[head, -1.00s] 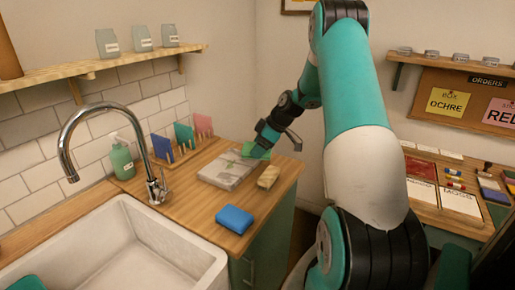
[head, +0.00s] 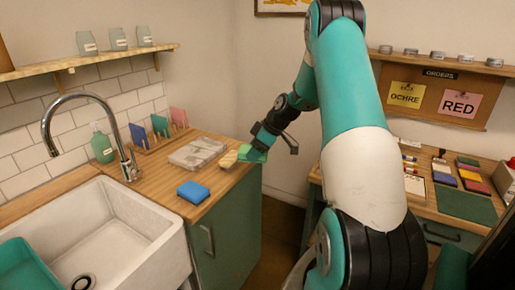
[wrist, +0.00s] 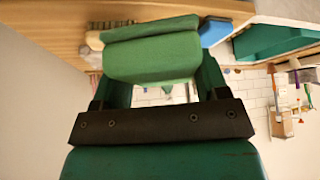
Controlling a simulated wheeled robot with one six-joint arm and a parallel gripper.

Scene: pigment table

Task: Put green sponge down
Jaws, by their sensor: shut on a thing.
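The green sponge (head: 250,154) is in my gripper (head: 257,147), at the right edge of the wooden counter (head: 160,182) in the head view. In the wrist view the green sponge (wrist: 152,55) sits between the fingers of my gripper (wrist: 153,90), which is shut on it. Whether the sponge touches the counter is hard to tell. A tan brush or block (head: 229,159) lies on the counter just left of the sponge. A blue sponge (head: 193,191) lies nearer the front.
A grey slab (head: 196,153) lies on the counter behind the blue sponge. A rack with coloured boards (head: 159,126) stands near the wall. The white sink (head: 110,220) and tap (head: 128,165) are left. A work table (head: 410,205) with blocks stands right.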

